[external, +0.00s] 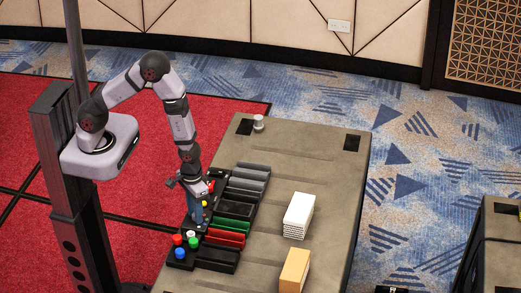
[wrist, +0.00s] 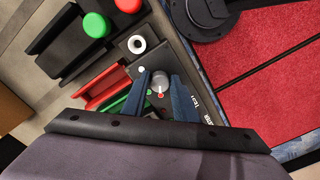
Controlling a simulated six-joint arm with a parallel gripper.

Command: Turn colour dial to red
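The colour dial (wrist: 160,80) is a small grey round knob on a black panel. A red dot (wrist: 160,95) and a white dot (wrist: 140,68) show beside it in the wrist view. My gripper (wrist: 161,76) has two blue fingers, one on each side of the dial. The fingers are apart, with small gaps beside the knob; I see no clear contact. In the external view my gripper (external: 196,215) points down over the panel, and the dial is hidden behind it there.
A white stack (external: 298,215) and a tan block (external: 294,270) stand on the table (external: 320,180).

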